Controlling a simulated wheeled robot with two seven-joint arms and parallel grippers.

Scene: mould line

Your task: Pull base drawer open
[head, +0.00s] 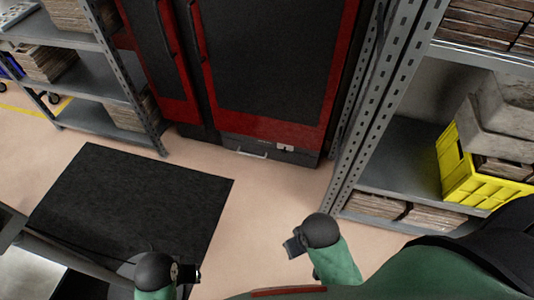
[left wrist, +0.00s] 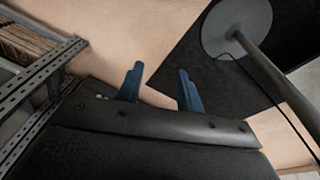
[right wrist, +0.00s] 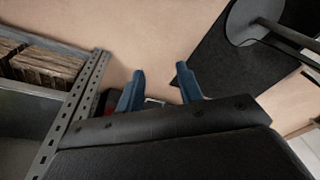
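The base drawer (head: 270,149) is a dark grey front low at the foot of the red and black cabinet (head: 275,60). It looks shut, with a pale bar handle (head: 250,154) on its left part and a small light label on its right. My left gripper (head: 191,273) is near the bottom of the head view, well short of the drawer. My right gripper (head: 293,246) is also short of it, below and right of the handle. Blue fingers stand apart and empty in the left wrist view (left wrist: 160,76) and the right wrist view (right wrist: 160,78).
A grey metal rack (head: 399,150) with a yellow crate (head: 455,165) stands on the right. Another rack (head: 92,85) stands on the left. A black mat (head: 140,200) lies on the floor at left. Bare floor (head: 262,190) lies in front of the drawer.

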